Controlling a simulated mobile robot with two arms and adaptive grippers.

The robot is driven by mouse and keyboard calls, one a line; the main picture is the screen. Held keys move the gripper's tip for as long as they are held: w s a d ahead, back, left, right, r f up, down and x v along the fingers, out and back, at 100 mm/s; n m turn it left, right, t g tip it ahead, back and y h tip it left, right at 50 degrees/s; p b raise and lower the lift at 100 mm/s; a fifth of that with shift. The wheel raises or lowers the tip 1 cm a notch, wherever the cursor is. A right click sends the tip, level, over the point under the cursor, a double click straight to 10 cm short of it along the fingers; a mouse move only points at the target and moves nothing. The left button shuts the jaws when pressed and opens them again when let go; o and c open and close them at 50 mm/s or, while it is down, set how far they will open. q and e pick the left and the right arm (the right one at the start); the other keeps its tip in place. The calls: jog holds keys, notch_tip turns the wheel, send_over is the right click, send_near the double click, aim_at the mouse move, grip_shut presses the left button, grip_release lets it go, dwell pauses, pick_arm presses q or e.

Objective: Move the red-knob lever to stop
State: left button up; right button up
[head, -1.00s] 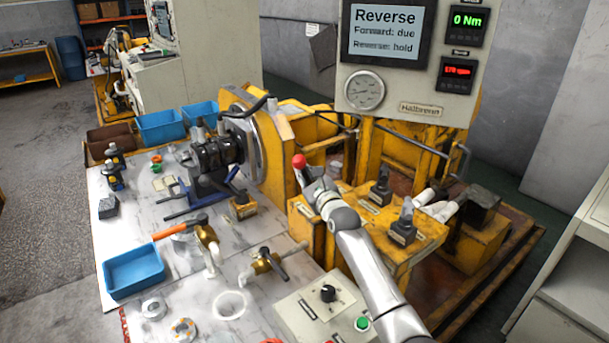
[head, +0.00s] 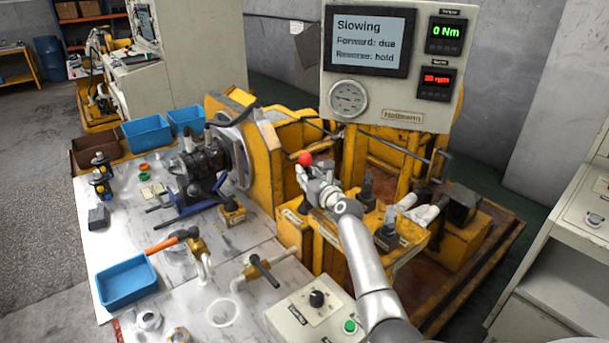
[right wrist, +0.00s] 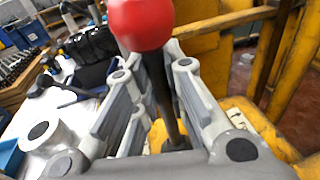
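The red-knob lever (head: 305,158) stands on the yellow control block (head: 325,228), in the middle of the head view. Its round red knob (right wrist: 141,22) fills the top of the right wrist view, with the dark shaft (right wrist: 163,100) below it. My right gripper (head: 309,178) is at the lever just under the knob. In the right wrist view its two grey fingers (right wrist: 153,62) lie on either side of the shaft and close in on it. My left gripper is not in view.
The display (head: 370,42) reads "Slowing", "Forward: due", "Reverse: hold". The readouts show 0 Nm and what looks like 30 rpm (head: 436,80). Two black-handled levers (head: 367,190) (head: 387,228) stand close to the right of my gripper. A control box (head: 310,308) sits in front.

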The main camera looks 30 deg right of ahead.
jog(key=o, duration=0.4)
jog(key=s, duration=0.8)
jog(key=s+r, duration=0.1)
jog(key=s, duration=0.3)
jog(key=shift+a, duration=0.35)
jog(key=shift+f, duration=0.1)
